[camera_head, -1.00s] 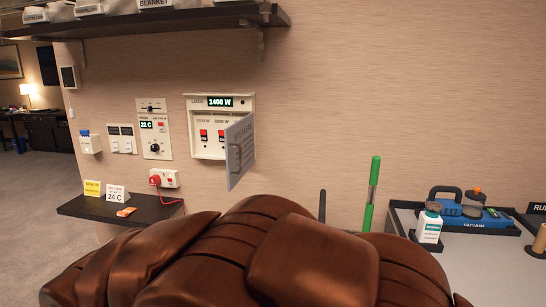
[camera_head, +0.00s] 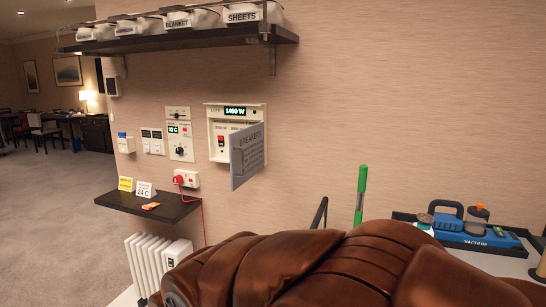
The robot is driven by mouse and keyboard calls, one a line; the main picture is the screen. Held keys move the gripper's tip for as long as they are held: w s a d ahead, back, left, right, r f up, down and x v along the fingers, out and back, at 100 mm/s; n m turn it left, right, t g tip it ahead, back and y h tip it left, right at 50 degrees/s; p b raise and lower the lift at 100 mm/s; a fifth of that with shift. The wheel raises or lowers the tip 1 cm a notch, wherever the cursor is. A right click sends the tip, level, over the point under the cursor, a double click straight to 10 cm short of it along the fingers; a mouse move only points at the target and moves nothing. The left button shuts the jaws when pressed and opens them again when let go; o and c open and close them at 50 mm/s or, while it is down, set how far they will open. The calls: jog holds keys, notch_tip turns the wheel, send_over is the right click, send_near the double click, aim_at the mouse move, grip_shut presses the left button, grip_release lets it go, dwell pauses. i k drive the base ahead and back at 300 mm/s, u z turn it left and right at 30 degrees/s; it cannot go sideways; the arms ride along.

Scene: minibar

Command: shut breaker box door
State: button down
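The breaker box (camera_head: 240,128) is a white wall panel with a green "1400 W" display and red switches. Its grey door (camera_head: 247,158) is labelled "BREAKERS" and stands open, swung out from the wall at the right side. The door hides the lower right part of the box and one of the switches. My gripper is not in view.
A large brown leather-like object (camera_head: 330,265) fills the lower foreground. A dark shelf with labelled containers (camera_head: 192,18) hangs above the box. A small dark ledge (camera_head: 175,210) and white radiator (camera_head: 150,260) are below left. A blue vacuum (camera_head: 478,236) sits at right. Open floor lies left.

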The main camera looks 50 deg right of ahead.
aim_at(247, 146)
jog(key=z, duration=1.5)
jog(key=k, duration=0.35)
jog(key=u, duration=0.75)
jog(key=i, duration=1.1)
jog(key=u, duration=0.05)
